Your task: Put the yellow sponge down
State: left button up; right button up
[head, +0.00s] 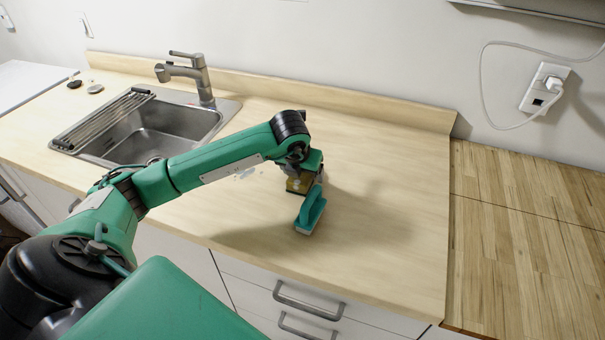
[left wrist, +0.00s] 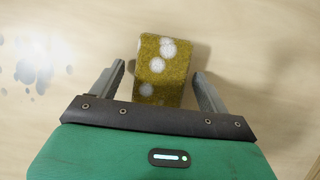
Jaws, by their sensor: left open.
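The yellow sponge (left wrist: 160,72), brownish yellow with white foam-like spots, lies on the pale wooden counter (head: 375,180). My left gripper (left wrist: 160,69) is open, with one finger on each side of the sponge and a visible gap at both sides. In the head view the sponge (head: 295,186) shows in part below my left gripper (head: 298,181), whose wrist covers the rest. I cannot tell the fingers' height above the counter. My right gripper is not in view.
Wet spots (left wrist: 30,65) lie to the left. A sink (head: 165,130) with a rack (head: 105,120) and faucet (head: 200,80) is at the left. The counter's right side is clear.

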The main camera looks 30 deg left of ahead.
pick_arm(q)
jog(key=shift+f+b, duration=0.25)
jog(key=shift+b, duration=0.25)
dwell(0.5)
jog(key=c, duration=1.1)
jog(key=shift+r, duration=0.1)
